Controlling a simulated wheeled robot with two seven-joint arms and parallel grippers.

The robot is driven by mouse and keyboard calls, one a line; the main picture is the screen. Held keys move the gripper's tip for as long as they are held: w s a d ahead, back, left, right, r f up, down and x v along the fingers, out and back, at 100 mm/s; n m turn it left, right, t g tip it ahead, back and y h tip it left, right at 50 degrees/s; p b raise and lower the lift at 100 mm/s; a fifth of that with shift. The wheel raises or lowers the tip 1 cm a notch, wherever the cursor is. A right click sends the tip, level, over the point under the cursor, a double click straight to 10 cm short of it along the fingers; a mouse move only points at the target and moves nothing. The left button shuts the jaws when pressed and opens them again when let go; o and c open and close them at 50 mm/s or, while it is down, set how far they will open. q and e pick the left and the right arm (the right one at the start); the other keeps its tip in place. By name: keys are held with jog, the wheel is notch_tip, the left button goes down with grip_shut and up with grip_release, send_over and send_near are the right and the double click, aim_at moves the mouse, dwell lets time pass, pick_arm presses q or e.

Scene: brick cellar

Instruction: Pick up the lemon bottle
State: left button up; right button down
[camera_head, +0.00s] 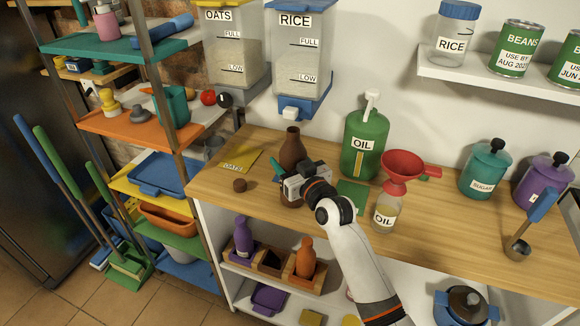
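No bottle that I can read as lemon shows in the head view. A brown bottle (291,148) with a narrow neck stands upright on the wooden counter. My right gripper (284,186) is in front of this bottle and hides its middle. A purple bottle (243,238) and an orange bottle (306,258) stand in a wooden caddy (270,262) on the shelf below. The caddy's middle compartment looks empty. My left gripper is not in view.
Dispensers (300,50) hang above. Counter between funnel and ladle is clear.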

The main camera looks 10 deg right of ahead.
aim_at(289, 151)
jog(key=shift+r, duration=0.6)
notch_tip(289, 151, up, 2)
jog(key=shift+r, duration=0.1)
jog(key=b+v, duration=0.2)
jog(key=v, duration=1.5)
jog(key=w+d+r+p, duration=0.1)
jog(key=d+r+p, duration=0.2)
jog(key=r+p, duration=0.6)
jog(key=w+d+r+p, duration=0.2)
jog(key=d+r+p, duration=0.2)
jog(key=r+p, duration=0.5)
jog(key=p, duration=0.4)
jog(key=shift+p, duration=0.3)
jog(key=shift+w+d, duration=0.1)
jog(key=shift+w, duration=0.05)
